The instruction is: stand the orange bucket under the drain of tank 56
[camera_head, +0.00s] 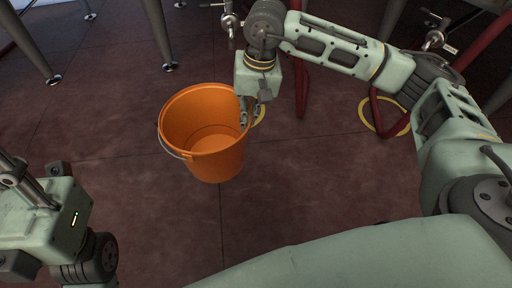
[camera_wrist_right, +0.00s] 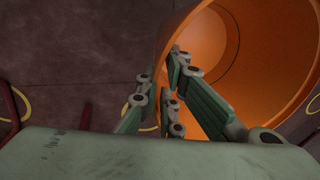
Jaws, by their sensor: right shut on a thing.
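The orange bucket (camera_head: 215,158) is upright and open at the top, with its wire handle hanging at the left. It looks empty. My right gripper (camera_head: 245,112) is shut on the bucket's right rim. In the right wrist view its fingers (camera_wrist_right: 180,95) straddle the wall of the bucket (camera_wrist_right: 270,60). I cannot tell whether the bucket touches the floor. A drain valve (camera_head: 230,20) shows at the top centre, and another drain valve (camera_head: 437,40) at the upper right. Their tags are too small to read, so I cannot tell which is tank 56. My left arm shows at lower left, its fingers out of sight.
A yellow floor ring (camera_head: 259,112) is partly hidden behind the bucket and my right gripper. Another yellow ring (camera_head: 366,118) lies to the right, with a red hose (camera_head: 378,112) across it. Grey tank legs (camera_head: 159,35) stand at the back. The floor left of the bucket is clear.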

